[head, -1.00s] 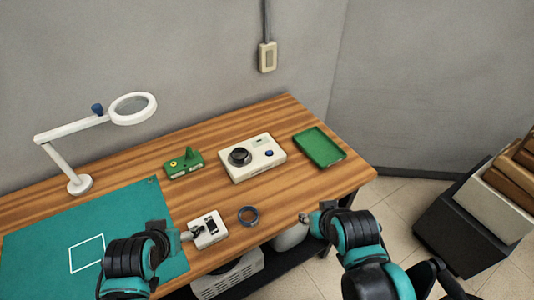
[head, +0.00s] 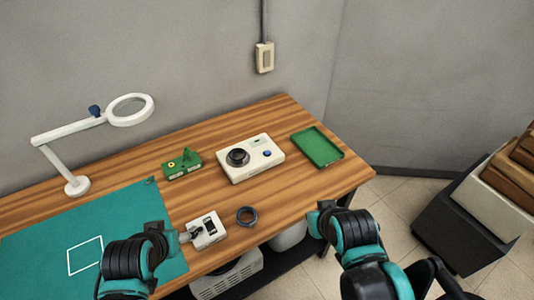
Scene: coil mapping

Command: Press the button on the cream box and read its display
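The cream box (head: 262,171) sits on the wooden table, with a dark ring or coil (head: 238,157) on its left part. A blue button (head: 267,153) is on its right part, and a small display (head: 256,141) lies near its back edge; its reading is too small to make out. My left gripper (head: 193,233) is at a small white device (head: 205,230) near the front edge; whether it grips it is unclear. My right gripper (head: 326,206) is off the table's front right edge, away from the cream box, its fingers too small to judge.
A dark ring (head: 246,216) lies near the front edge. A green device (head: 182,164) stands left of the cream box and an empty green tray (head: 318,147) to its right. A magnifier lamp (head: 77,186) stands on the left, behind a teal mat (head: 120,212).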

